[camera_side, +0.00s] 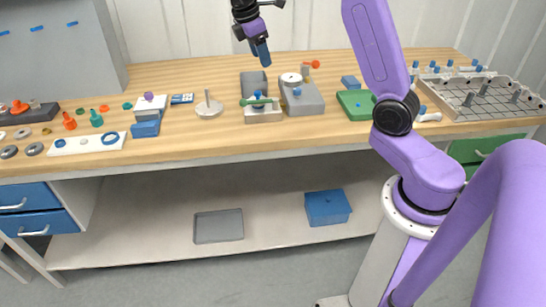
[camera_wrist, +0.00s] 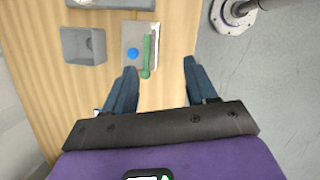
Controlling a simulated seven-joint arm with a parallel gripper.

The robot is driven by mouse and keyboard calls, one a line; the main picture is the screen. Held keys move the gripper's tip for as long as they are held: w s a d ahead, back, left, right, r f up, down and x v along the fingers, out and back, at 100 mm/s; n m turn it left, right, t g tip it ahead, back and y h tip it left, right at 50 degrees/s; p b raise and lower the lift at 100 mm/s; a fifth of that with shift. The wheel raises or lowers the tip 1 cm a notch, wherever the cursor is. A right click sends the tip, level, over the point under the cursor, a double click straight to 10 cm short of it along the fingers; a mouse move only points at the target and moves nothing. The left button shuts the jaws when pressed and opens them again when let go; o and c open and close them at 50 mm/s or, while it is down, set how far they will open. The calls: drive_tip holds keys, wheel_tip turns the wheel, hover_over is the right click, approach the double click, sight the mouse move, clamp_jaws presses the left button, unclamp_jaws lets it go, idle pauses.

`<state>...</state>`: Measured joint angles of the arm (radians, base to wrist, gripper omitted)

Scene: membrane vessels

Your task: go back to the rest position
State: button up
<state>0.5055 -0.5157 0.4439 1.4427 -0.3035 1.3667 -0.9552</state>
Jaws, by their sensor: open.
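My gripper (camera_side: 262,52) hangs above the middle of the wooden workbench, well clear of the things on it. In the wrist view its two blue fingers (camera_wrist: 160,85) are spread apart with nothing between them. Below it in the wrist view lie a pale block with a blue knob (camera_wrist: 133,53) and a green bar (camera_wrist: 147,52). In the side view the same green bar (camera_side: 258,101) lies across the pale block (camera_side: 263,116).
A grey box (camera_side: 253,84) and a grey device with a round white top (camera_side: 302,100) stand near the block. A green tray (camera_side: 356,104) and a grid rack (camera_side: 482,97) are to the right. Rings and small fittings crowd the left. The air around my gripper is free.

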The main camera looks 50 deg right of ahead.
drive_tip(key=s+a+f+t+y, duration=0.1)
drive_tip(key=s+a+t+y, duration=0.1)
drive_tip(key=s+a, duration=1.45)
drive_tip(key=s+f+y, duration=0.1)
drive_tip(key=s+f, duration=0.3)
drive_tip(key=s, duration=1.4)
drive_tip(key=shift+s+a+f+n+g+y, duration=0.2)
drive_tip(key=shift+a+n+g+y, duration=0.1)
drive_tip(key=shift+a+y, duration=0.1)
drive_tip(key=shift+w, duration=0.2)
idle(0.7)
